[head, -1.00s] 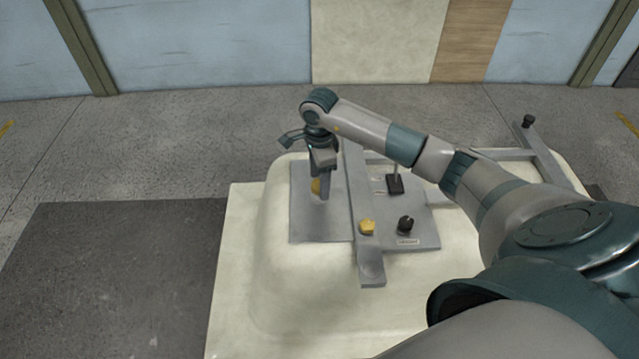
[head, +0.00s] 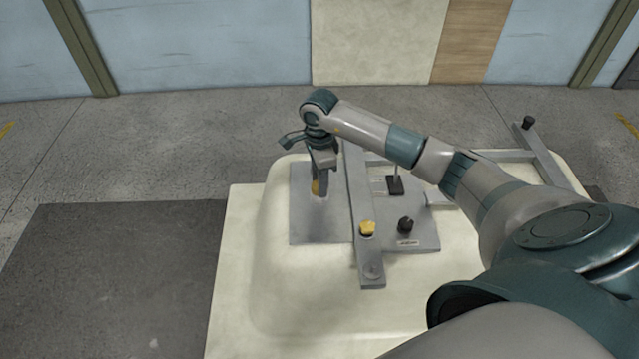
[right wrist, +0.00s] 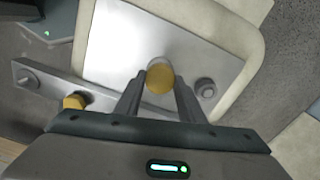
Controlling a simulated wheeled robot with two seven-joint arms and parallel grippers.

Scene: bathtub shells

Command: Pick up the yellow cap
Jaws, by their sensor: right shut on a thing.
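A yellow cap (right wrist: 159,79) stands between the two fingers of my right gripper (right wrist: 158,100) in the right wrist view. In the head view my right gripper (head: 320,188) points down at the left part of the grey plate (head: 305,222), and the cap shows only as a small yellow patch (head: 315,187) beside the fingers. The right gripper is shut on this cap. I cannot tell whether the cap is clear of the plate. A second yellow knob (head: 367,228) sits on the grey bar (head: 362,200), and it also shows in the right wrist view (right wrist: 75,102). My left gripper is not in view.
The plate and bar lie on a cream bathtub shell (head: 300,300). A black knob (head: 405,225) and a black block with a post (head: 395,185) stand right of the bar. A dark mat (head: 110,280) covers the floor at left.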

